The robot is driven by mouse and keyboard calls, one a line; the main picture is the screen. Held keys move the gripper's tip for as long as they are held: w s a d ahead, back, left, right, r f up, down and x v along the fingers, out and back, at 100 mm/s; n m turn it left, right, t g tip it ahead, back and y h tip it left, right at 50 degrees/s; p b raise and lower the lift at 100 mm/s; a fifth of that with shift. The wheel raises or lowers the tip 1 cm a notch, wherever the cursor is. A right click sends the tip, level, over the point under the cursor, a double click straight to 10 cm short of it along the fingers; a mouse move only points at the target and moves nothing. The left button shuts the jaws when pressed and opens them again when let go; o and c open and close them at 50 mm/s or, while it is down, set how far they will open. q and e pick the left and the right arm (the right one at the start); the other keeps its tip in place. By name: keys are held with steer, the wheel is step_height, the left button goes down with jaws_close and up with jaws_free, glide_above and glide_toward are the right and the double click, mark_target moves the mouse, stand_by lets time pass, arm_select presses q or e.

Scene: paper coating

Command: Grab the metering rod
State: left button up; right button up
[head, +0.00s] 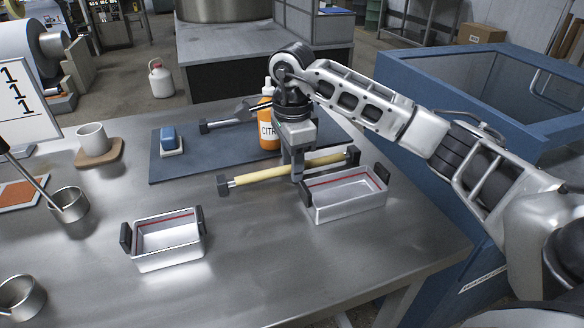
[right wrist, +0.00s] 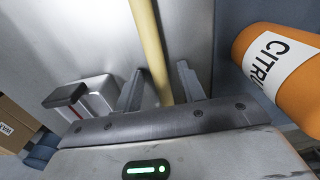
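The metering rod (head: 262,176) is a cream-yellow bar with dark ends, lying slantwise near the front edge of the blue mat, just behind the right metal tray. My right gripper (head: 298,165) points down over the rod, right of its middle. In the right wrist view the rod (right wrist: 150,45) runs between the two fingers of my right gripper (right wrist: 160,92), with a gap visible on each side, so the gripper is open. The rod's far right end is close to the tray's black handle; whether they touch I cannot tell. My left gripper is not in view.
An orange CITRUS bottle (head: 269,130) stands right behind my gripper on the mat (head: 200,165). A dark grey tool (head: 225,122) and a blue block (head: 168,139) are also there. Metal trays (head: 345,205) (head: 165,258) stand in front. The table's front right is clear.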

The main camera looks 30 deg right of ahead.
jaws_close()
steer(key=shift+r, duration=0.15)
